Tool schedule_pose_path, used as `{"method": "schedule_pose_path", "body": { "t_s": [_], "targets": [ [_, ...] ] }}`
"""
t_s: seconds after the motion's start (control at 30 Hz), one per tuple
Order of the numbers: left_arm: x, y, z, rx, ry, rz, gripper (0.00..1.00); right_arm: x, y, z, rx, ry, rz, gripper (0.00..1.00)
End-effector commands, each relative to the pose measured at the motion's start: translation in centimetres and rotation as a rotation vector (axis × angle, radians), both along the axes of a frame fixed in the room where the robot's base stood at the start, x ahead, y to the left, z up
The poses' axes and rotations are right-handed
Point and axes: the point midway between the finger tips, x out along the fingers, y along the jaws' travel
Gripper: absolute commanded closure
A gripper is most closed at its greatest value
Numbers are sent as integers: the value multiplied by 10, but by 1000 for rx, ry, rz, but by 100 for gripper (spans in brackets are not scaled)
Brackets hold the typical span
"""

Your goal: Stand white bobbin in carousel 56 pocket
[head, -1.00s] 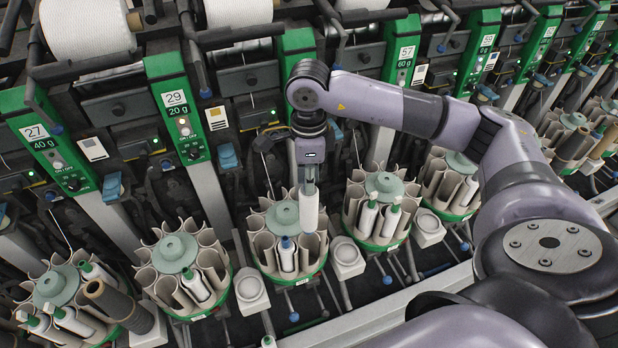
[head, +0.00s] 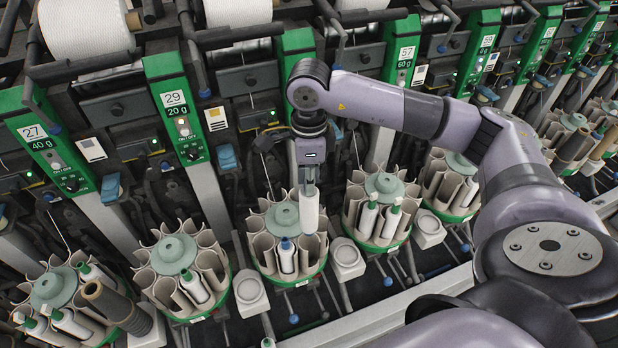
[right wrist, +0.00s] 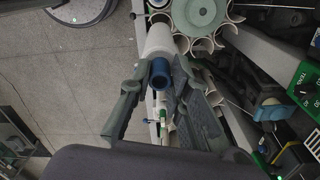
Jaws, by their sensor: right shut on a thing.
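My right gripper (head: 309,184) points down over the right side of the middle carousel (head: 284,216). It is shut on a white bobbin (head: 309,212), which hangs upright among that carousel's beige pockets; whether its lower end is inside a pocket I cannot tell. In the right wrist view the white bobbin (right wrist: 158,40) shows its blue end between the fingers of the right gripper (right wrist: 157,80). Another white bobbin with a blue tip (head: 287,258) stands in a front pocket of the middle carousel. No number 56 is readable. My left gripper is not in view.
A carousel (head: 378,185) with two white bobbins stands close on the right, another (head: 174,253) with one on the left. Green numbered panels (head: 178,105) and dark machine parts rise behind. A light rail (head: 380,312) runs along the front.

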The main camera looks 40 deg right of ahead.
Motion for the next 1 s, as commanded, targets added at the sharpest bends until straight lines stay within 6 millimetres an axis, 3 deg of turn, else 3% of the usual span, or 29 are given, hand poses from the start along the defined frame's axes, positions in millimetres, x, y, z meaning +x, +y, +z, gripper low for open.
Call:
{"method": "schedule_pose_path", "body": {
  "t_s": [0.7,1.0],
  "targets": [
    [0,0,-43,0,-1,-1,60,0,0,-43,0,0,0,100],
    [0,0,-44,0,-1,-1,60,0,0,-44,1,-1,0,100]
  ]
}}
